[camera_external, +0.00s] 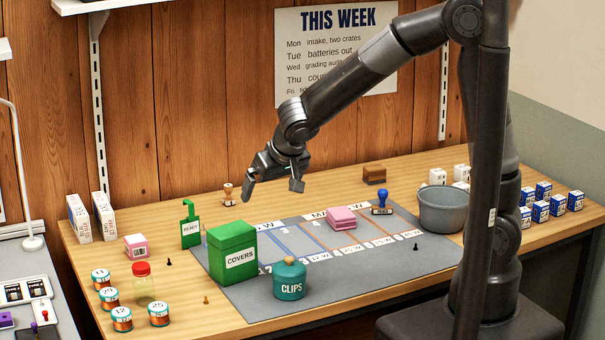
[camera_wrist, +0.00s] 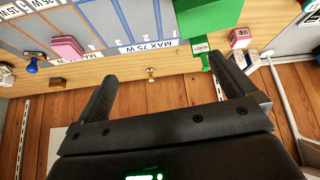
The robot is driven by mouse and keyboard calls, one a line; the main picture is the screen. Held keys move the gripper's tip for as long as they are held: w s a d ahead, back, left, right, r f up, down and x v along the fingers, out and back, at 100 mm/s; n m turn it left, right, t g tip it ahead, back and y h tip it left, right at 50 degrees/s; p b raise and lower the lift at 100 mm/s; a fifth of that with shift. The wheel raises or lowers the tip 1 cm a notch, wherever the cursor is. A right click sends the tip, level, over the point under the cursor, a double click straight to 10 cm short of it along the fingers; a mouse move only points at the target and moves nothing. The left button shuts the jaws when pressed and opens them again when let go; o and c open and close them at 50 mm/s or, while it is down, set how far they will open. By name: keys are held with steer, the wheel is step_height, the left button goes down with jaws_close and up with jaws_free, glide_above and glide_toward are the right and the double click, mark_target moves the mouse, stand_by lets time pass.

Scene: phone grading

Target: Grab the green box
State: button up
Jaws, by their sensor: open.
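The green box (camera_external: 232,250), labelled COVERS, stands upright on the left part of the grey mat (camera_external: 263,304). In the wrist view the green box (camera_wrist: 207,17) shows at the top, right of centre, partly cut off by the frame edge. My gripper (camera_external: 272,190) is open and empty. It hangs in the air above the back of the table, up and to the right of the box, not touching it. In the wrist view my gripper's two fingers (camera_wrist: 165,85) are spread apart with nothing between them.
A green tag-like item (camera_external: 190,229) stands close behind the box. A teal CLIPS jar (camera_external: 290,280) stands just in front of it. A wooden stamp (camera_external: 228,194) is behind. Pink pads (camera_external: 341,217) and a grey bucket (camera_external: 442,209) are further right.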

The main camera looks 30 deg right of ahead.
glide_toward(231, 230)
steer(key=d+f, duration=0.1)
steer(key=f, duration=0.1)
steer(key=shift+n+y, duration=0.3)
steer(key=shift+y, duration=0.1)
steer(key=x, duration=0.5)
steer(key=shift+w+f, duration=0.2)
steer(key=shift+w, duration=0.05)
steer(key=shift+w+a+r+x, duration=0.1)
steer(key=shift+x, duration=0.75)
steer(key=shift+w+a+r+x, duration=0.1)
steer(key=shift+w+x, duration=0.05)
steer(key=shift+x, duration=0.7)
steer(key=shift+w+r+x, duration=0.1)
steer(key=shift+x, duration=0.8)
steer(key=shift+c, duration=0.4)
steer(key=c, duration=0.8)
steer(key=shift+c, duration=0.2)
